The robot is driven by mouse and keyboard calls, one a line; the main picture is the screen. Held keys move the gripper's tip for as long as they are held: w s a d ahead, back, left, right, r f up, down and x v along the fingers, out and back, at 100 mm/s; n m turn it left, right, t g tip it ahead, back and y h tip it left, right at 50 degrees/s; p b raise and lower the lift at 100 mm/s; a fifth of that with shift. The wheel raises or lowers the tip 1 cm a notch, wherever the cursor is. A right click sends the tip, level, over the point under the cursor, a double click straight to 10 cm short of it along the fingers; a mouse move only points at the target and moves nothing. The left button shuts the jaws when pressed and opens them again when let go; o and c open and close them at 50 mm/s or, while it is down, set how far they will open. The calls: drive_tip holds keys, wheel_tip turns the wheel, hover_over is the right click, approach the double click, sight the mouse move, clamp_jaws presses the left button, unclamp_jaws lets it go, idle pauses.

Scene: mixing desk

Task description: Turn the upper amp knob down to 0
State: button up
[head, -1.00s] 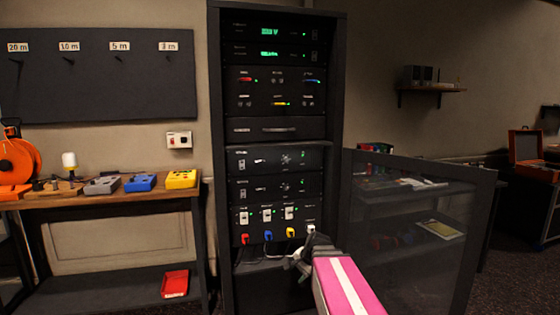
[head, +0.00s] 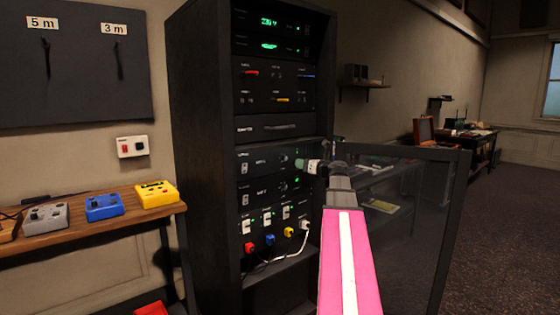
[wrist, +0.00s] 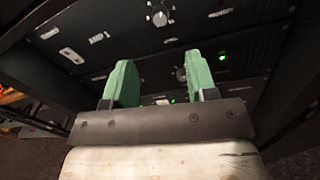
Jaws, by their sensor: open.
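The upper amp (head: 258,162) is a black panel in the rack, with a label, a light switch and a round knob (head: 284,162). My gripper (head: 303,164) is open and empty, its green fingers pointing at the rack just right of that knob in the head view. In the wrist view, a silver knob (wrist: 160,17), apparently the upper amp's, shows beyond and above the two green fingertips (wrist: 154,72). The fingers appear apart from it. Its pointer setting is too small to read. The lower amp (head: 258,190) sits directly below.
The tall black rack (head: 203,130) holds other units above and a row of switches and coloured plugs (head: 269,240) below. An open glass door (head: 425,220) stands to the right of my arm. A wooden bench (head: 100,232) with coloured boxes stands left.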

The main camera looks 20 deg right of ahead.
sight(286, 158)
drive_tip(key=x, duration=1)
drive_tip(key=shift+w, duration=0.35)
drive_tip(key=c, duration=0.9)
